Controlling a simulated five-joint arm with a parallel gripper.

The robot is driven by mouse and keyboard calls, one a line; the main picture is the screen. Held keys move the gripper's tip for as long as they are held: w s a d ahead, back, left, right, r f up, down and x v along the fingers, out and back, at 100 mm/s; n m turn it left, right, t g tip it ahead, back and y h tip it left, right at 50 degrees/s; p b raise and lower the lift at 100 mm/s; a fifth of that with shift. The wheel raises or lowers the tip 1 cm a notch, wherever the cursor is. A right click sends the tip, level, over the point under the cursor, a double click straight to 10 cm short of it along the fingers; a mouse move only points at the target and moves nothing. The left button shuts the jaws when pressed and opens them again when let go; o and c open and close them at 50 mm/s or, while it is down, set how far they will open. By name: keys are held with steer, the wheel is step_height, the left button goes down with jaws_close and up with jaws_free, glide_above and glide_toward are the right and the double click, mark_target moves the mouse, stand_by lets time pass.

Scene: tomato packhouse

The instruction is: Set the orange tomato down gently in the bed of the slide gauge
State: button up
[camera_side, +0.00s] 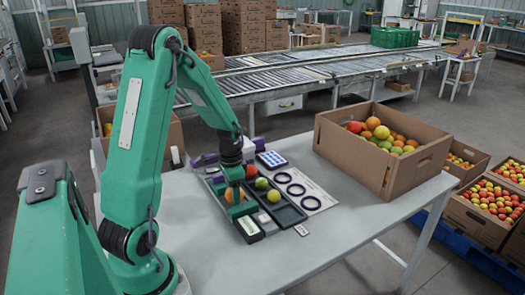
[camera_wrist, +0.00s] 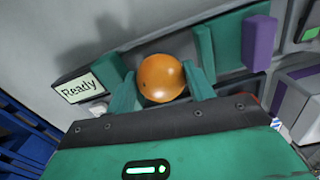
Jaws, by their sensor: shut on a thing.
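The orange tomato (camera_wrist: 161,78) sits between the two green fingers of my gripper (camera_wrist: 162,86), which is shut on it.
A dark tray (camera_side: 287,214) right of my gripper holds a red, a yellow-green and a green tomato. A cardboard box (camera_side: 400,173) of tomatoes stands at right. The table front is clear.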

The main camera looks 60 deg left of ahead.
steer(key=shift+f, duration=0.4)
stand_by(0.3)
steer(key=o, duration=0.8)
steer(key=c, duration=0.3)
steer(key=shift+r, duration=0.15)
steer(key=shift+r, duration=3.4)
